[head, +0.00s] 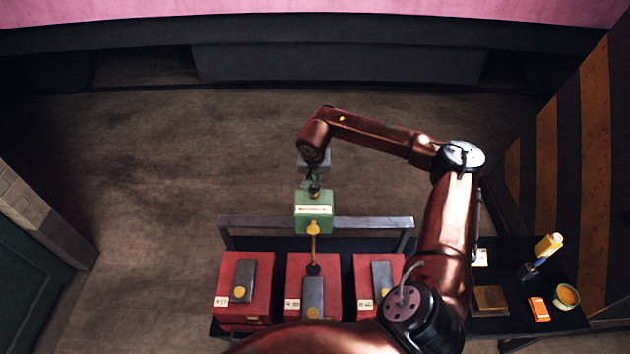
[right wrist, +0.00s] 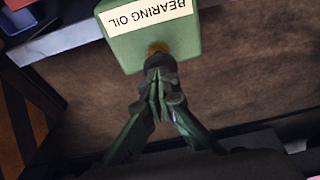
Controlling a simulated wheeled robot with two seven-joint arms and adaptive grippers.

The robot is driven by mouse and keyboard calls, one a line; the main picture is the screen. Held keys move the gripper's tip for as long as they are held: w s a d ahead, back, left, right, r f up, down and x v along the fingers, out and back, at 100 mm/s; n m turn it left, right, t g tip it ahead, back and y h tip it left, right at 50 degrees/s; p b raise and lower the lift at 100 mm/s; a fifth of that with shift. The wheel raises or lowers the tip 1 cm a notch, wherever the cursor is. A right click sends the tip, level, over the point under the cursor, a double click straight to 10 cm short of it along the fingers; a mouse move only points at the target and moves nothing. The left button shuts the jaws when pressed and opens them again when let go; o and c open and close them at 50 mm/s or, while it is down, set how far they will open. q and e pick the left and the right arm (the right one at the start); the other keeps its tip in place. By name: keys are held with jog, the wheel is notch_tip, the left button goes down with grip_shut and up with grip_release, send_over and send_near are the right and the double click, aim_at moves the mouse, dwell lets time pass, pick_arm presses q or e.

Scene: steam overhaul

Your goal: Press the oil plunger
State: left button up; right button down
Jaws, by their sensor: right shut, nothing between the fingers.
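The green oil can (head: 313,212) has a white label, which reads "BEARING OIL" in the right wrist view (right wrist: 150,45). Its brass spout (head: 313,241) points down toward a dark round opening (head: 313,269) in the middle red box (head: 294,276). A small brass plunger (right wrist: 157,48) sticks out of the can, partly hidden by my fingertips. My right gripper (head: 314,187) is shut and empty, with its tips (right wrist: 161,68) at the plunger, apparently touching it. How far the plunger is pushed in I cannot tell. My left gripper is not in view.
Red boxes with dark lids stand left (head: 235,305) and right (head: 365,275) of the middle one. A metal rail (head: 370,223) runs behind them. A dark side table (head: 510,262) at right holds a yellow-topped bottle (head: 548,244), an orange box (head: 539,309) and a round tub (head: 566,297).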

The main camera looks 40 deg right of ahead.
jog(key=shift+s+f+b, duration=0.1)
jog(key=shift+f+b, duration=0.95)
jog(key=shift+f, duration=0.4)
jog(key=shift+r, duration=0.15)
jog(key=shift+r+p, duration=0.35)
jog(key=shift+p, duration=0.05)
notch_tip(320, 180, up, 3)
jog(key=shift+p, duration=0.8)
jog(key=b+v, duration=0.2)
jog(key=v, duration=0.8)
jog(key=shift+r, duration=0.2)
